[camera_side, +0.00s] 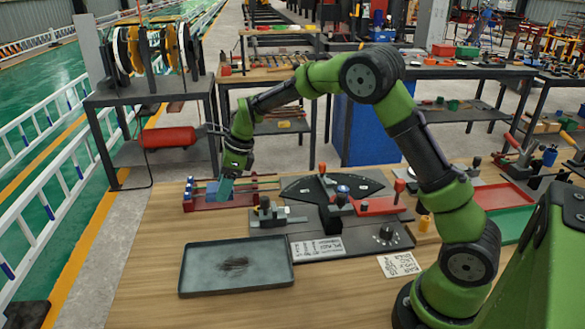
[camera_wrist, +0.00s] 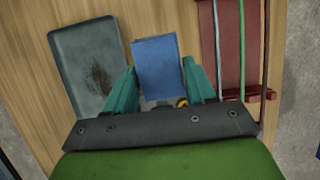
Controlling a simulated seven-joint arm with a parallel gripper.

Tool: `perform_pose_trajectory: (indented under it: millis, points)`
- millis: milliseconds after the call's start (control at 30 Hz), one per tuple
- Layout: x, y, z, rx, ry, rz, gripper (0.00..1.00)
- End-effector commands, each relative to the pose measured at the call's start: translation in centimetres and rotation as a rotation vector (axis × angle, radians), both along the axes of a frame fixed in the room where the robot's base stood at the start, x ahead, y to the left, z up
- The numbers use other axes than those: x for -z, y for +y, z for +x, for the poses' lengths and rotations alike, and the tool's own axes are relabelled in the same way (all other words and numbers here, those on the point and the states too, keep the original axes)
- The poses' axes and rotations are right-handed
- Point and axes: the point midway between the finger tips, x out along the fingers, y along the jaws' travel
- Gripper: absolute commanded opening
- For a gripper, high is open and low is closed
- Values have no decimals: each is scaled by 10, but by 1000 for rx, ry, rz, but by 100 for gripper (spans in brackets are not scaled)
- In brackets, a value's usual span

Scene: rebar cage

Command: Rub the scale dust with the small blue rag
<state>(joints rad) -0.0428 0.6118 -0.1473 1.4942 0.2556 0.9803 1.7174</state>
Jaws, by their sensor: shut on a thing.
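The small blue rag (camera_wrist: 157,52) is between the two teal fingers of my gripper (camera_wrist: 159,72) in the wrist view. My gripper is shut on it, with a finger along each side. In the side view my gripper (camera_side: 226,186) points down over the red fixture, behind and above the tray. The scale dust (camera_side: 234,264) is a dark smudge in the middle of the grey tray (camera_side: 190,288). In the wrist view the dust (camera_wrist: 100,78) lies left of the rag, apart from it.
A red fixture with thin rods (camera_side: 245,199) stands by my gripper. A small clamp block (camera_side: 268,212) and a dark plate with a black fan-shaped piece (camera_side: 330,190) are right of it. Bare wood (camera_side: 150,255) lies left of the tray. The tray holds only the dust.

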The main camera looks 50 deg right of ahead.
Motion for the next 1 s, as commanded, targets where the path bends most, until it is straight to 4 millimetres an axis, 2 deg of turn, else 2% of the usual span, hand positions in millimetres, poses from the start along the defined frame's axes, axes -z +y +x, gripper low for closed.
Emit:
perform_pose_trajectory:
  millis: [33,100,167,267,500,633,800,1000]
  points:
    - [0,0,0,0,0,0,37]
    - [0,0,0,0,0,0,30]
    - [1,2,-1,-9,0,0,30]
    - [2,15,-7,-77,5,-2,30]
    - [12,82,-50,-482,10,-9,30]
    - [15,109,-72,-669,6,-5,30]
    - [18,123,-86,-783,1,0,30]
    - [29,124,-87,-789,2,2,30]
